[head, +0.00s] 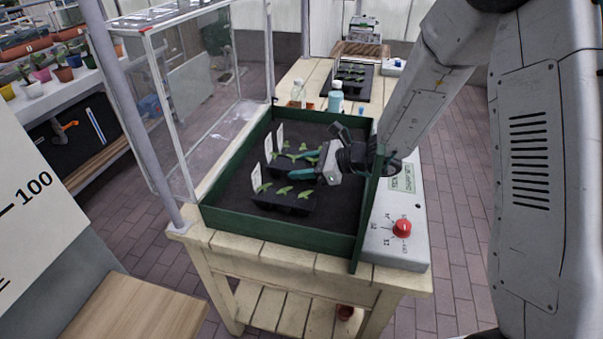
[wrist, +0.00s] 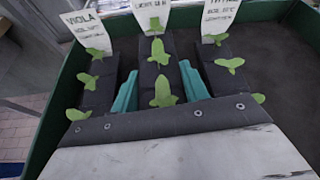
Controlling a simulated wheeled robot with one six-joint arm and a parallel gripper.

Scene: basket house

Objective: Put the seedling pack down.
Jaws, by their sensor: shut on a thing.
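The seedling pack (head: 282,166) in my gripper is a dark strip with green seedlings and a white label; it shows in the middle of the wrist view (wrist: 157,75). My gripper (head: 306,160) is shut on it, with one teal finger on each side (wrist: 158,92). The pack is inside the green-walled tray (head: 285,240), low over its dark bed. I cannot tell whether its base touches the bed. A pack labelled Viola (wrist: 98,88) stands close on the left in the wrist view, and another labelled pack (wrist: 222,75) close on the right.
A grey control box with a red knob (head: 402,228) adjoins the tray's right wall. Bottles (head: 336,98) stand behind the tray. A clear-walled case (head: 200,100) is at left. The bed is bare right of the packs in the wrist view.

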